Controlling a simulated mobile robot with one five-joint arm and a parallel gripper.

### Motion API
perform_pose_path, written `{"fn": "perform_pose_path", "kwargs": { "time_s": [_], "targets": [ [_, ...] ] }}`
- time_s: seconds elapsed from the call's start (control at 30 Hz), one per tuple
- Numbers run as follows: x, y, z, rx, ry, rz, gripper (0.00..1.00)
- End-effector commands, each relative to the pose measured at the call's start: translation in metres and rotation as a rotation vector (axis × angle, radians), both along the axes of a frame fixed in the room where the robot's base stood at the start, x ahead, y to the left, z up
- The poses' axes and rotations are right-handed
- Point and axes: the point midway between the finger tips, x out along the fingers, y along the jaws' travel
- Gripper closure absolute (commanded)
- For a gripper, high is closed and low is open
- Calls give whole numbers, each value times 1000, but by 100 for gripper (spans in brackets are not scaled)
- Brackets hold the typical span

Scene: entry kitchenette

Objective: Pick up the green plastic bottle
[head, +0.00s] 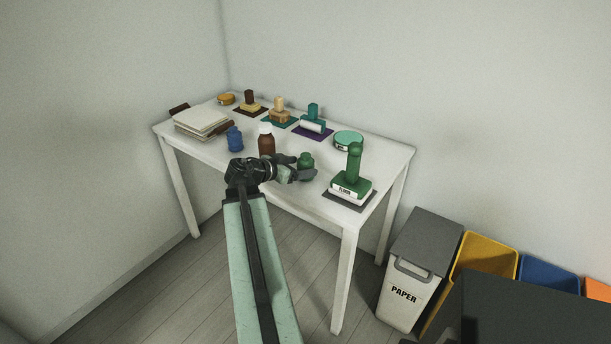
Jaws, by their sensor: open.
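A small green bottle (306,162) stands on the front part of the white table (225,162), between a brown bottle and a large green-handled stamp. My gripper (297,170) is open at the table's front edge, with its fingers pointing right toward the green bottle. The fingers overlap the bottle's lower part in the picture. I cannot tell whether they touch it or stand around it.
A brown bottle (266,141) with a white cap and a blue bottle (235,139) stand to the left. The green-handled stamp (353,174) stands close on the right. Several stamps and a green tin (348,140) line the back. Bins, one marked PAPER (405,292), stand right of the table.

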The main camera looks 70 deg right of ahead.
Motion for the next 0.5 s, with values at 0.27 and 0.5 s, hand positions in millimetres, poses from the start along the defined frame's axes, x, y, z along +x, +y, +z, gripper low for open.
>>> {"fn": "perform_pose_path", "kwargs": {
  "time_s": [0.27,0.5],
  "targets": [
    [-7,-17,-10,2,-1,-2,22],
    [-21,-50,-26,2,-1,-3,22]
  ]
}}
